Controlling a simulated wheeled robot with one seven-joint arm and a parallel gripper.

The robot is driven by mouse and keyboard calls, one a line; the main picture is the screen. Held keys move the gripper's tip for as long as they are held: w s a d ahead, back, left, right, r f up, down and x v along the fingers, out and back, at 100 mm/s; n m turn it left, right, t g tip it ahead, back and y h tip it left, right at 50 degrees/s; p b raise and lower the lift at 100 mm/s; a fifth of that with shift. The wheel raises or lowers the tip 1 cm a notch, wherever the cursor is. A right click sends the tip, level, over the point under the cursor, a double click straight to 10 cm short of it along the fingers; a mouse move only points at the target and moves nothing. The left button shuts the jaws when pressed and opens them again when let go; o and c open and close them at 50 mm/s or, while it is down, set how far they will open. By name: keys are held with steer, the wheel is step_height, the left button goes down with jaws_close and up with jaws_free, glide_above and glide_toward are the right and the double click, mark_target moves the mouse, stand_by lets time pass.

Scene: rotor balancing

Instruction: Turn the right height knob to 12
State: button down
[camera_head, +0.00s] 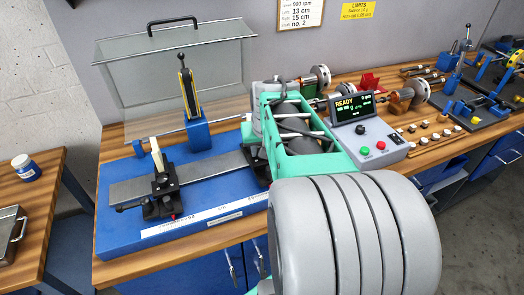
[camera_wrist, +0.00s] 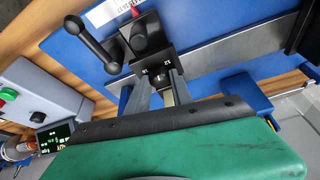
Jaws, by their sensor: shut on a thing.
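The right support (camera_wrist: 152,40) is a black block on the blue base, seen close up in the wrist view. It has a side lever with a ball end (camera_wrist: 73,25) and a small red part at its front. My gripper (camera_wrist: 163,76) has its two grey fingers closed around the right height knob (camera_wrist: 167,78), a dark part with small white numbers beside it. One number looks like 12. The knob's exact setting is unclear, and the fingers partly hide it. In the head view my arm hides the gripper and most of this support (camera_head: 258,168).
The left support (camera_head: 162,190) stands on the metal rail (camera_head: 215,166) of the blue base (camera_head: 125,235). A blue-mounted lever post (camera_head: 190,100) and clear guard (camera_head: 130,75) are behind. The control box (camera_head: 372,140) reads READY, right of my arm. Several small weights (camera_head: 432,130) lie farther right.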

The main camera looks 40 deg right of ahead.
steer(key=c, duration=1.1)
jaws_free()
steer(key=v, duration=0.8)
steer(key=shift+w+b, duration=0.1)
steer(key=shift+b, duration=0.2)
